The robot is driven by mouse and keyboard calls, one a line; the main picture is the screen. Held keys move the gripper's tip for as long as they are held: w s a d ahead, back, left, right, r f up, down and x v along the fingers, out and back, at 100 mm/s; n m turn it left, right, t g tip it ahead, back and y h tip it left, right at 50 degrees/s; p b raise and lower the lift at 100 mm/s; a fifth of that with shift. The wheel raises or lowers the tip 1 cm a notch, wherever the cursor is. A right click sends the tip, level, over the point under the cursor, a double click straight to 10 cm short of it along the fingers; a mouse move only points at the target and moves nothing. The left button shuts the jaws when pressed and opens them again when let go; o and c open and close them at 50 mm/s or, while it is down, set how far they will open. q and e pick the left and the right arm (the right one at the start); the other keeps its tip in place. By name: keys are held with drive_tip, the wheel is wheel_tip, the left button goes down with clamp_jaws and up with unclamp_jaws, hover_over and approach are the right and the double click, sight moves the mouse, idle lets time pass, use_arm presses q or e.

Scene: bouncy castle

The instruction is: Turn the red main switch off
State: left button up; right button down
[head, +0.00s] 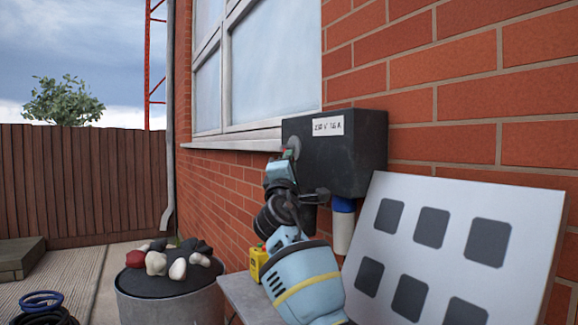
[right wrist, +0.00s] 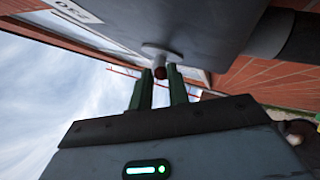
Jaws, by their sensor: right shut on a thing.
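A black electrical box (head: 350,145) with a white label is fixed to the brick wall in the head view. A pale round plate (head: 295,146) sits on its left side. In the right wrist view the box (right wrist: 185,25) is above, and a small dark-red switch knob (right wrist: 160,72) sticks out from the round plate (right wrist: 160,51). My right gripper (head: 288,157) is at the box's left side. In the right wrist view its fingers (right wrist: 160,82) are shut on the knob, one on each side. The knob is mostly hidden in the head view. My left gripper is not in view.
A white board (head: 455,205) with dark squares leans at the right. A small grey table (head: 243,295) carries a yellow item (head: 258,262). A grey bin (head: 170,303) topped with stones stands left of it. Paving at the left is partly clear, with blue rings (head: 41,300).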

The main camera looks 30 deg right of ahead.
drive_tip(key=shift+f, duration=0.15)
drive_tip(key=c, duration=1.3)
unclamp_jaws()
drive_tip(key=shift+w, duration=0.1)
drive_tip(key=shift+c, duration=0.2)
drive_tip(key=v, duration=0.7)
drive_tip(key=shift+s+a+f, duration=0.15)
drive_tip(key=shift+s+a, duration=0.05)
drive_tip(key=shift+s, duration=0.1)
drive_tip(key=shift+c, duration=0.5)
